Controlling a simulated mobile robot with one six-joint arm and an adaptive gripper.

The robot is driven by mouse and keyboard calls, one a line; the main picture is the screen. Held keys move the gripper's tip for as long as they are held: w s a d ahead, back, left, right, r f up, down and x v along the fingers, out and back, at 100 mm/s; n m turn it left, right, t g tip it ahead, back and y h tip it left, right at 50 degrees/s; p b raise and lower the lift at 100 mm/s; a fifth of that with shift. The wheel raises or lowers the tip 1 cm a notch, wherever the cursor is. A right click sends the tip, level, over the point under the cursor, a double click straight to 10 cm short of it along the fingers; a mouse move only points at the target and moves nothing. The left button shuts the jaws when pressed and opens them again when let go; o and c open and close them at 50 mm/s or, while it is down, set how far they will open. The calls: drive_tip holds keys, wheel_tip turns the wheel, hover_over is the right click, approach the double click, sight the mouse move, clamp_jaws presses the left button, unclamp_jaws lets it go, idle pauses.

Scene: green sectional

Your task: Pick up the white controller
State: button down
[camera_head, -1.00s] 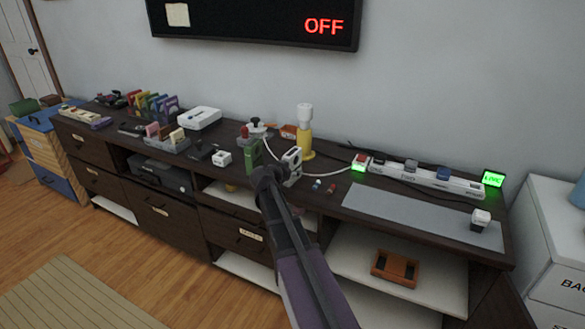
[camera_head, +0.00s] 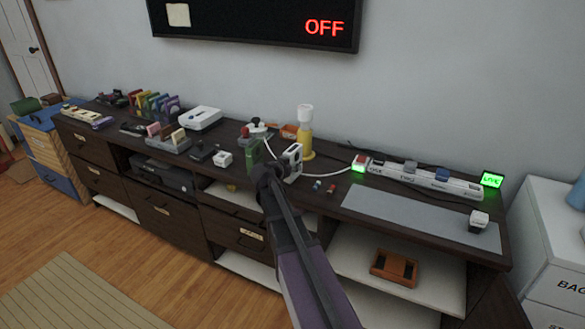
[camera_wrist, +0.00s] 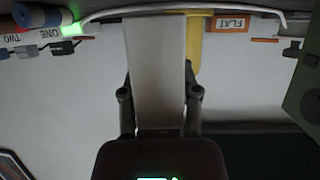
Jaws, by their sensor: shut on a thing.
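My gripper (camera_head: 272,168) is over the front edge of the dark wooden console, near its middle. It is shut on the white controller (camera_head: 293,155), a pale upright block with dark marks on its face in the head view. In the wrist view the controller (camera_wrist: 155,75) is a plain pale slab between my two dark fingers (camera_wrist: 160,95). My gripper hides its lower part in the head view, so I cannot tell whether it touches the console top.
A green block (camera_head: 254,150) stands close left of my gripper. A yellow-and-white bottle (camera_head: 305,135) stands behind the controller. A white cable (camera_head: 325,172) runs right to a power strip (camera_head: 425,180). A grey mat (camera_head: 405,212) lies at right.

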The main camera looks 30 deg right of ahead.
drive_tip(key=shift+r+p, duration=0.35)
drive_tip(key=shift+r, duration=0.35)
drive_tip(key=s+d, duration=0.1)
drive_tip(key=s, duration=0.3)
drive_tip(key=s+r+p, duration=0.1)
drive_tip(key=s, duration=0.4)
drive_tip(key=s+d, duration=0.1)
drive_tip(key=s, duration=0.4)
drive_tip(key=shift+d+r+p, duration=0.3)
drive_tip(key=shift+d, duration=0.05)
drive_tip(key=shift+s+d, duration=0.2)
drive_tip(key=shift+s, duration=0.65)
